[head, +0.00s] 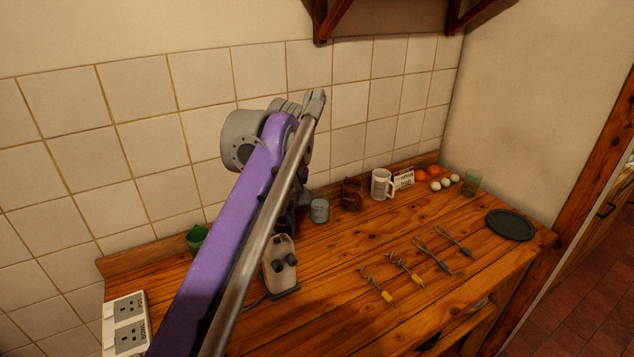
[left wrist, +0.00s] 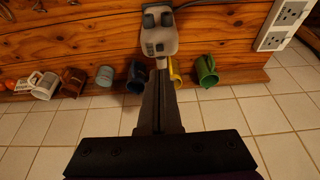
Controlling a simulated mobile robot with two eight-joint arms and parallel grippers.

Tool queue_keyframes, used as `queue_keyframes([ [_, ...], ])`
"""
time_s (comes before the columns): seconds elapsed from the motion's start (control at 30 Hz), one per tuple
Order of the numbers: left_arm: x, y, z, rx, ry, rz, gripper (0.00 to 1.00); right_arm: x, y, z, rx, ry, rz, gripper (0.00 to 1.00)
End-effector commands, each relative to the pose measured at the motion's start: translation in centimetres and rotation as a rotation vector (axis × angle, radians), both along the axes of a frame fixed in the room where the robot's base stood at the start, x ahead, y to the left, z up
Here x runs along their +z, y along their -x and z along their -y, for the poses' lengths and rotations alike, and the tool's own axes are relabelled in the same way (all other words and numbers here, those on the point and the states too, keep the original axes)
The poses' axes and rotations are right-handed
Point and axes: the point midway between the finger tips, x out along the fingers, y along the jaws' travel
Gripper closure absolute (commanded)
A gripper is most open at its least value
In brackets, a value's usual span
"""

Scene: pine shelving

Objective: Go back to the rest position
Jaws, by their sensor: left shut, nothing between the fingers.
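My left arm rises across the middle of the head view, with its bend in front of the tiled wall. It hides most of its own lower part and the gripper there. In the left wrist view my left gripper (left wrist: 161,64) is shut and empty, its fingers together. The same device shows on the wooden counter in the head view (head: 281,268). My right gripper is in neither view.
The wooden counter (head: 330,275) holds a green mug (head: 196,238), a grey-blue mug (head: 320,211), a brown mug (head: 351,194), a white mug (head: 382,184), several utensils, a dark plate (head: 510,225) and a white socket block (head: 126,322). A yellow mug (left wrist: 175,73) shows in the left wrist view.

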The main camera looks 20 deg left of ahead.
Motion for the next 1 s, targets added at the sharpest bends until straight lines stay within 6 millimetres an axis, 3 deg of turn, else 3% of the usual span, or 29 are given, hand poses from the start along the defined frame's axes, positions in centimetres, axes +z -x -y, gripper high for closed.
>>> queue_keyframes([
  [0.17, -0.3, 0.5, 0.3, -0.021, 0.002, 0.001, 1.0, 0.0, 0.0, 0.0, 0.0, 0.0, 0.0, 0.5],
  [0.27, -1.6, 2.0, 1.2, -0.091, 0.005, 0.006, 1.0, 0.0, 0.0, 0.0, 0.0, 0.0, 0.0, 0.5],
  [0.47, -7.9, 8.3, 4.4, -0.357, 0.005, 0.035, 1.0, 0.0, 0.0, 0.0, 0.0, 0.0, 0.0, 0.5],
  [0.7, -18.0, 17.6, 7.7, -0.674, -0.025, 0.091, 1.0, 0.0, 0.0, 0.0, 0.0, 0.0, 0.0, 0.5],
  [0.8, -21.4, 20.7, 8.6, -0.767, -0.04, 0.111, 1.0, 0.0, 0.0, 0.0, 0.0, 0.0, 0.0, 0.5],
  [1.0, -24.8, 23.5, 9.4, -0.857, -0.06, 0.133, 1.0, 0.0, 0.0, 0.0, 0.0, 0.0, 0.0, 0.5],
])
